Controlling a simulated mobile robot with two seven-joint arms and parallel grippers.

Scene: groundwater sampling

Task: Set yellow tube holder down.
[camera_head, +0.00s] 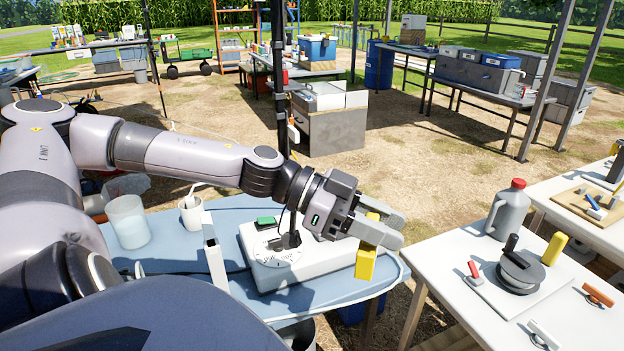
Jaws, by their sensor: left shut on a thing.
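My left gripper (384,227) reaches in from the left and is shut on the yellow tube holder (366,263). The holder is upright, with its lower part below the fingers and a small part showing above them. In the picture it lies over the right end of the white device (300,268) and the edge of the blue table (190,250). I cannot tell whether its bottom touches anything. My right gripper is not in view.
A white table (450,262) at right holds a grey jug (508,211) with a red cap, a black round reel (518,272), another yellow block (554,249) and small handled tools. A translucent beaker (129,222) and white cup (191,212) stand on the blue table. A black pole (279,80) rises behind.

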